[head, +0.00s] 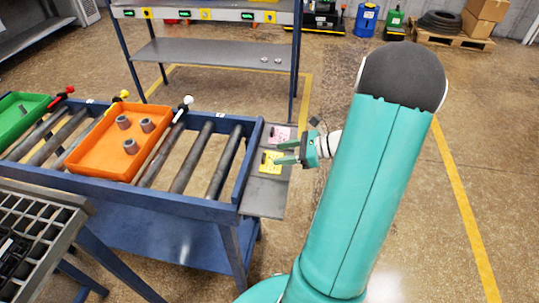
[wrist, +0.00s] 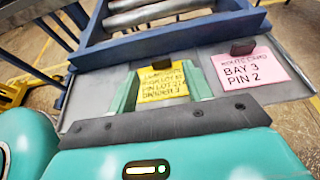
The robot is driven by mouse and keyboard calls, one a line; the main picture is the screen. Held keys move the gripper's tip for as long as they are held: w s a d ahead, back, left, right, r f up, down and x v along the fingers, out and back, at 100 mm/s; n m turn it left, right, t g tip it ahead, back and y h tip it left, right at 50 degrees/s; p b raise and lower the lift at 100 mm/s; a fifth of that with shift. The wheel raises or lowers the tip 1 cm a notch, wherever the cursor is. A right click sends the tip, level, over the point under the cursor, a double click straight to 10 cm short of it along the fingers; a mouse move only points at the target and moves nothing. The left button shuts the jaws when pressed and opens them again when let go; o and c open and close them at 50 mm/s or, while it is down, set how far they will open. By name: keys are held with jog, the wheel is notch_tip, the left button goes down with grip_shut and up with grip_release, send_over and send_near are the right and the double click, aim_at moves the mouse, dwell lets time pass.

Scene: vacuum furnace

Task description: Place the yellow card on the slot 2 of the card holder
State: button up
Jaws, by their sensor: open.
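The yellow card (head: 271,160) lies on a grey side shelf (head: 262,196) at the end of the roller table. In the wrist view the yellow card (wrist: 163,86) shows printed text and a dark block at its top edge. My gripper (head: 281,152) is open at the yellow card. In the wrist view the fingers of my gripper (wrist: 160,84) stand on either side of the card; I cannot tell whether they touch it. A pink card (wrist: 248,70) reading "BAY 3 PIN 2" lies to the right. I cannot identify the card holder or its slot 2 for certain.
A rack (head: 215,51) behind the roller table carries green displays and yellow squares on its top beam. An orange tray (head: 101,158) with three grey parts and a green tray (head: 20,115) sit on the rollers. The floor at right is mostly clear.

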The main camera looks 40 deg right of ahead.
jog(key=v, duration=0.6)
jog(key=w+a+r+n+g+h, duration=0.1)
jog(key=a+r+n+g, duration=0.25)
jog(key=a+n, duration=0.45)
jog(key=w+a+r+n+g+h, duration=0.1)
jog(key=a+r+n+g, duration=0.3)
jog(key=a, duration=0.8)
jog(key=s+a+r+n+t+h, duration=0.1)
jog(key=s+a+r+n+h, duration=0.2)
jog(key=a+n, duration=0.3)
jog(key=s+a+r+n+t+h, duration=0.1)
jog(key=s+a+r+n+h, duration=0.2)
jog(key=a+n, duration=0.3)
jog(key=r+n, duration=0.1)
jog(key=n, duration=0.3)
jog(key=shift+s+a+r, duration=0.2)
jog(key=shift+a+r, duration=0.05)
jog(key=shift+a, duration=0.05)
jog(key=shift+t, duration=0.25)
